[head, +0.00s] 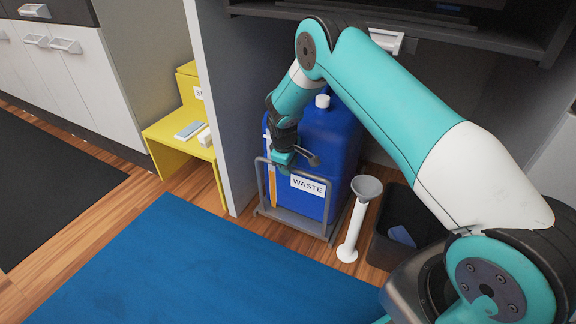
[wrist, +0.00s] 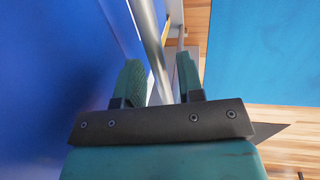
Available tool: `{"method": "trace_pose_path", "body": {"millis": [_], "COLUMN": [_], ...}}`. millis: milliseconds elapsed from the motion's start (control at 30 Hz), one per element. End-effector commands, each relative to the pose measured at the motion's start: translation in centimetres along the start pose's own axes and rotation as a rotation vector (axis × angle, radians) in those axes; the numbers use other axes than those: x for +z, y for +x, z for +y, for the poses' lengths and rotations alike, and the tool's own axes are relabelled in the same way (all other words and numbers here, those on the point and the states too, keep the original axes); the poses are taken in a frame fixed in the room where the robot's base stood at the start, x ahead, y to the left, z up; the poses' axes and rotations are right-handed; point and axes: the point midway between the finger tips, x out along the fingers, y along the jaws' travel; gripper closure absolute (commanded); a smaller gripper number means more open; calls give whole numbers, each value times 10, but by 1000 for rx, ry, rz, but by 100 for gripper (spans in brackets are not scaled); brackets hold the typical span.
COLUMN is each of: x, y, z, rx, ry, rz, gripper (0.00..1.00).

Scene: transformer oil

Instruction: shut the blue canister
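The blue canister (head: 335,135) stands upright under the counter in a grey metal frame (head: 300,223), with a "WASTE" label on its front. A white cap-like piece (head: 322,101) sits on its top; I cannot tell whether it is tightened. My gripper (head: 284,165) points down at the canister's front left, close to the frame's upper bar. In the wrist view my gripper (wrist: 160,72) has its two fingers apart. A grey metal bar (wrist: 150,45) shows between them; contact is unclear. The canister's blue wall (wrist: 50,80) fills the left side.
A white funnel-topped stand (head: 355,220) and a dark bin (head: 400,235) stand right of the canister. A yellow step stool (head: 180,140) with small items is beyond the panel on the left. A blue mat (head: 190,260) covers the floor in front. The counter hangs above.

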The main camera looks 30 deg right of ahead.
Motion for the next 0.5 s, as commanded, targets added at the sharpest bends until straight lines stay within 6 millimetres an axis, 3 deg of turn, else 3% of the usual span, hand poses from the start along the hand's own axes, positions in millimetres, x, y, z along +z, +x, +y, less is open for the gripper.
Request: {"method": "trace_pose_path", "body": {"millis": [333, 500], "x": [0, 0], "y": [-3, -27], "z": [1, 2], "rx": [0, 1], "ry": [0, 1], "rz": [2, 3], "gripper": [58, 58]}}
